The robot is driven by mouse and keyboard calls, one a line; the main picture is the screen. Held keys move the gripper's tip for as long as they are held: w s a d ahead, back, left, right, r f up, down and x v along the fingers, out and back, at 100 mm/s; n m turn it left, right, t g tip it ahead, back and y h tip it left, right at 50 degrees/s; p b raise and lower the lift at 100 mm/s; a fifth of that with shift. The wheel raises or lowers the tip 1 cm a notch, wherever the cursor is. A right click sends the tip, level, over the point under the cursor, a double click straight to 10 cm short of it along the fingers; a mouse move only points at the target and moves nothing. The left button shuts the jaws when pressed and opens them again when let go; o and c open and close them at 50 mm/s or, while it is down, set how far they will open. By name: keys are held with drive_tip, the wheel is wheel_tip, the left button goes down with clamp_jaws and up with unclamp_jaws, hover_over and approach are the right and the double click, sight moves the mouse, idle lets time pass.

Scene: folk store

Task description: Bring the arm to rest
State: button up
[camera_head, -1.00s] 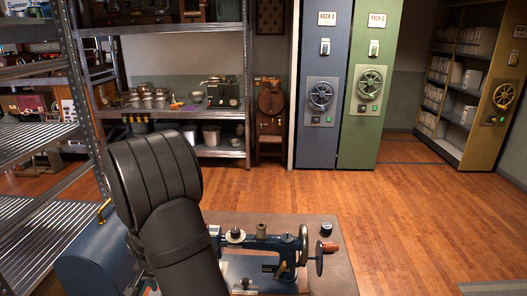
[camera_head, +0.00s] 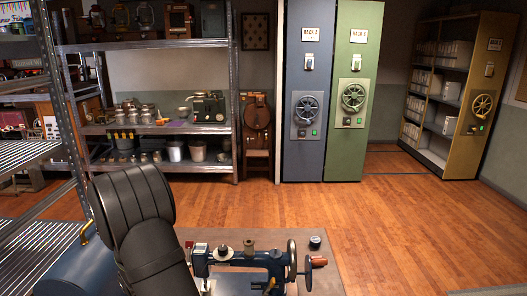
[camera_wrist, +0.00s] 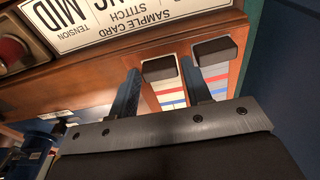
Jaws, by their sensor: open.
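My arm (camera_head: 135,215) is a black padded link at the lower left of the head view, in front of the work table (camera_head: 318,262). My gripper (camera_wrist: 160,67) shows only in the wrist view. Its two dark fingers are apart, with nothing seen held between them. Beyond the fingers is a wooden panel (camera_wrist: 95,75) with two striped strips, each with a black block. The left block (camera_wrist: 160,68) appears between the fingertips, and the right block (camera_wrist: 213,50) lies just right of the right finger. I cannot tell whether the fingers touch the panel.
A blue sewing machine (camera_head: 240,258) stands on the table right of my arm. A blue case (camera_head: 85,270) is at the lower left. Metal shelving (camera_head: 160,130) stands behind, with blue (camera_head: 304,90) and green (camera_head: 349,90) racks. The wooden floor (camera_head: 400,220) to the right is clear.

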wheel_tip(320, 180, up, 12)
drive_tip(key=s, duration=0.2)
drive_tip(key=f, duration=0.4)
drive_tip(key=w+f, duration=0.1)
drive_tip(key=f, duration=0.3)
drive_tip(key=w+f, duration=0.1)
drive_tip(key=f, duration=0.3)
drive_tip(key=shift+w+a+r, duration=0.1)
drive_tip(key=shift+r, duration=0.1)
wheel_tip(320, 180, up, 10)
drive_tip(key=f, duration=0.1)
drive_tip(key=s+d+f, duration=0.2)
drive_tip(key=d, duration=0.4)
drive_tip(key=s+d+f, duration=0.1)
drive_tip(key=s+d, duration=0.1)
drive_tip(key=d, duration=0.4)
drive_tip(key=shift+d+f, duration=0.2)
drive_tip(key=shift+f, duration=1.3)
drive_tip(key=shift+d+f, duration=0.2)
drive_tip(key=shift+f, duration=1.25)
